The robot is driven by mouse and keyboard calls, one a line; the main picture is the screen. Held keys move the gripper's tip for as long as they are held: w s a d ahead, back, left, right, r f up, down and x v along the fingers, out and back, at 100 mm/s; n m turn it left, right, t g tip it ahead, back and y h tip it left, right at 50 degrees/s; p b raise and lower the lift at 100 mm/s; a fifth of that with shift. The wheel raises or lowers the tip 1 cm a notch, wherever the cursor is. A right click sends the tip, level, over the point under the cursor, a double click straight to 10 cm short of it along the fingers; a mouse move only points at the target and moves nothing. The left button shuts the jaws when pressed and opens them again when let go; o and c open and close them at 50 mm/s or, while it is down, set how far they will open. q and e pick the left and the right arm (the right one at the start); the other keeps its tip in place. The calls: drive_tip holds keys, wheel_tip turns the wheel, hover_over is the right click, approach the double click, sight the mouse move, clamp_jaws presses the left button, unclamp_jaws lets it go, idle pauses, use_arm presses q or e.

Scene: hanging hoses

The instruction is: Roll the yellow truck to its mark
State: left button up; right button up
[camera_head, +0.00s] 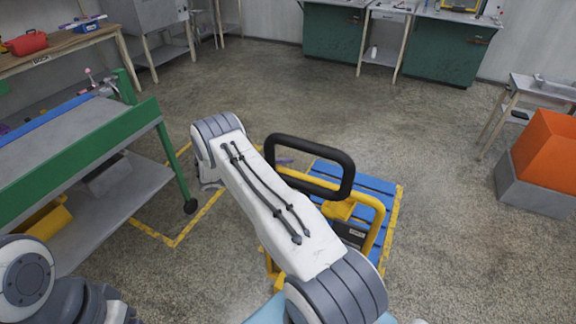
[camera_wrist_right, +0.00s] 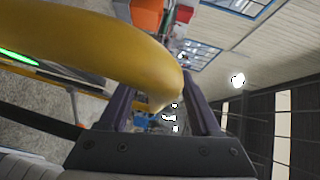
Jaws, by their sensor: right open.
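The yellow truck (camera_head: 376,226) stands in the middle of the head view. It has a blue slatted deck (camera_head: 372,188), yellow tube rails and a black padded handle (camera_head: 349,172). My right arm crosses in front and hides much of its near left side. In the right wrist view my right gripper (camera_wrist_right: 160,108) is open. A thick yellow tube (camera_wrist_right: 100,45) passes close across its fingers; I cannot tell whether it lies between them. A yellow outline (camera_head: 176,243) is taped on the floor to the left of the truck. My left gripper is out of view.
A green-railed bench (camera_head: 90,165) with a wheeled leg stands at the left, beside the outline. An orange bin (camera_head: 547,150) in a grey tray is at the right. Green cabinets (camera_head: 333,38) line the back. The floor behind and right of the truck is clear.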

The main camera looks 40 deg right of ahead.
drive_tip(key=shift+x, duration=0.8)
clamp_jaws()
drive_tip(key=shift+a, duration=0.1)
idle(0.8)
